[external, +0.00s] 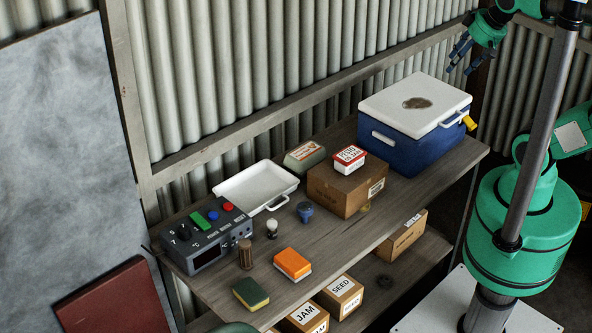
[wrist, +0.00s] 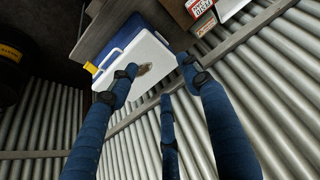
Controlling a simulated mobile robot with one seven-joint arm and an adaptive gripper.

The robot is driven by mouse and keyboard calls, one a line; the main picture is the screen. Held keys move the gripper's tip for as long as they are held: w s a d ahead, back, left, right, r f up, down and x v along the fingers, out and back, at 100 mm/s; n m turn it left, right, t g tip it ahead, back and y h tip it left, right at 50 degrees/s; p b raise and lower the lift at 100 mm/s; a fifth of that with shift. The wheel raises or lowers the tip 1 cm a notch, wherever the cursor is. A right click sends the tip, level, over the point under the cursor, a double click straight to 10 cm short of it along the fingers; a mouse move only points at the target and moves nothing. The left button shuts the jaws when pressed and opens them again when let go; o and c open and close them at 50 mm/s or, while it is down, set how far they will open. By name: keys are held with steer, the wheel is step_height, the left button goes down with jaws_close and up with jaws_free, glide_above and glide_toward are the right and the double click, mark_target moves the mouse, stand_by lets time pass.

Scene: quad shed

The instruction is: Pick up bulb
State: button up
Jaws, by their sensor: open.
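The bulb (external: 272,228) looks like the small item with a pale rounded top and dark base, standing on the wooden table (external: 338,232) between the control box and the orange sponge. It is not visible in the wrist view. My gripper (external: 459,60) is high at the upper right in the external view, above and beyond the cooler, far from the bulb. In the wrist view, the blue fingers of my gripper (wrist: 165,85) are spread apart with nothing between them.
A blue cooler with a white lid (external: 415,103) stands at the table's right end. Corrugated wall stands behind.

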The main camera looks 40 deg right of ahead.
steer(key=w+a+g, duration=0.2)
steer(key=w+a, duration=0.7)
steer(key=w, duration=0.5)
steer(key=m+g+p, duration=0.2)
steer(key=g+p, duration=0.1)
steer(key=g, duration=0.1)
glide_above(271, 220)
step_height(271, 220, down, 34)
steer(key=shift+r, duration=0.15)
steer(key=shift+f+b, duration=0.55)
steer(key=shift+f, duration=3.8)
